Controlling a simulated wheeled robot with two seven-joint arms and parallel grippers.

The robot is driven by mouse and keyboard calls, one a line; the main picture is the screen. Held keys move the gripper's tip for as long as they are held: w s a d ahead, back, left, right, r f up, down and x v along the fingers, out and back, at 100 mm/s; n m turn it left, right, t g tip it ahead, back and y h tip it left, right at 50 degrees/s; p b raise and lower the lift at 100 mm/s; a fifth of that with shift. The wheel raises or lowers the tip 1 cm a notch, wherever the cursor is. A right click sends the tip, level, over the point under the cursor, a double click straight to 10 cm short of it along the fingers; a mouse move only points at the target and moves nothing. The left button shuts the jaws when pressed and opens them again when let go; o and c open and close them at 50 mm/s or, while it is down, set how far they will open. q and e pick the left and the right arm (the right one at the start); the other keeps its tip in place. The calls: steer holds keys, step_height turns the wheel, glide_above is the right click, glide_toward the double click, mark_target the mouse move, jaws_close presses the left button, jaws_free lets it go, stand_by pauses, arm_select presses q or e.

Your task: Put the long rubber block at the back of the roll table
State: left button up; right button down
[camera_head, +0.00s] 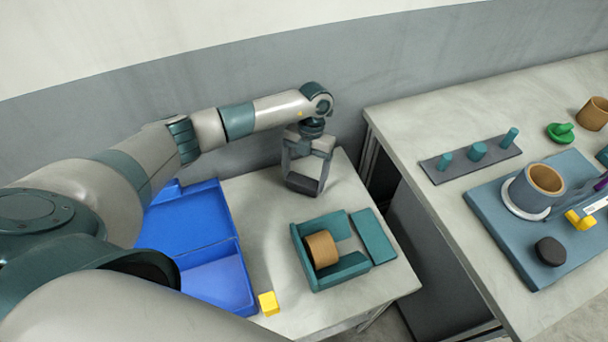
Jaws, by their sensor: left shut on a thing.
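My left gripper (304,172) is over the back of the smaller pale table (268,210), which may be the roll table. It is shut on a dark grey block (302,185), which looks like the long rubber block and lies crosswise between the fingertips. The block is at or just above the tabletop near the back edge; I cannot tell whether it touches. My right gripper is not in view.

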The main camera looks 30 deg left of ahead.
arm_select(q)
steer(key=shift+f, duration=0.4)
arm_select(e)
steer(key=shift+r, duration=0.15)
arm_select(q)
steer(key=o, duration=1.1)
steer(key=shift+f, duration=0.15)
steer(key=shift+r, duration=0.2)
steer(key=shift+w+r, duration=0.2)
steer(key=shift+r, duration=0.35)
steer(key=shift+b+v, duration=1.55)
steer(key=shift+v, duration=3.8)
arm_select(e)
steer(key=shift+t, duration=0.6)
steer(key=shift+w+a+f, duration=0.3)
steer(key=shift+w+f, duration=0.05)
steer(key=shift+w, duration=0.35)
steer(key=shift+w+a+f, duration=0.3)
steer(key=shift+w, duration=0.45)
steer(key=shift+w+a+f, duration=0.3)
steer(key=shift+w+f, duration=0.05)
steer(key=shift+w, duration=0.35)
